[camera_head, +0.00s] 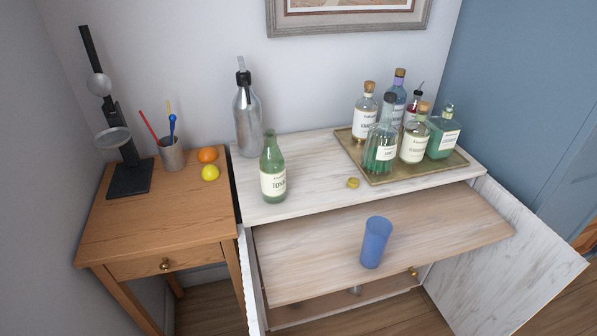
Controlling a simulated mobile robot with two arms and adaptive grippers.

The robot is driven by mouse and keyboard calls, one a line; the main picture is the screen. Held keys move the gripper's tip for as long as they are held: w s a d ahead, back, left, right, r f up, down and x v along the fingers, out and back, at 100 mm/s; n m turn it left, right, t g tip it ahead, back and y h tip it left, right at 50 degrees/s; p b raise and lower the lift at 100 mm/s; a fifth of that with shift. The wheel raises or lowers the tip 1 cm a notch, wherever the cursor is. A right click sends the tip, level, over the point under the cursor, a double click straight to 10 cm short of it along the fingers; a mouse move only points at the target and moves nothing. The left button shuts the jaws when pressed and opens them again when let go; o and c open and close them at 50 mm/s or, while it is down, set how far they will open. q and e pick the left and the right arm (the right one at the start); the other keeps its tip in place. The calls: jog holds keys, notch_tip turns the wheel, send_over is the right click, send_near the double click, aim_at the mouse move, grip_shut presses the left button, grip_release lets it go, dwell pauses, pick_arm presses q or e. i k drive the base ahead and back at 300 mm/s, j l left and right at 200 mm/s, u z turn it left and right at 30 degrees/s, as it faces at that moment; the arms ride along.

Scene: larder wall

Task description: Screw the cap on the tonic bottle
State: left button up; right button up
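The green tonic bottle (273,169) stands upright near the left end of the marble cabinet top. Its label reads TONIC and its mouth looks uncapped. A small yellow cap (353,183) lies on the marble top to the right of the bottle, just in front of the tray's left corner. The cap and bottle are apart. Neither of my grippers shows in the head view.
A brass tray (458,161) with several bottles stands at right. A silver siphon (247,117) stands behind the tonic bottle. A blue tumbler (375,242) stands on the pulled-out wooden shelf (310,262). A wooden side table (150,225) holds a juicer, fruit and a tool cup.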

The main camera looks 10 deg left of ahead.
aim_at(271, 162)
jog(key=l+u, duration=0.15)
jog(key=u, duration=1.3)
jog(key=k+l, duration=0.45)
jog(key=l, duration=0.3)
jog(key=k+l, duration=0.45)
jog(key=l, duration=0.3)
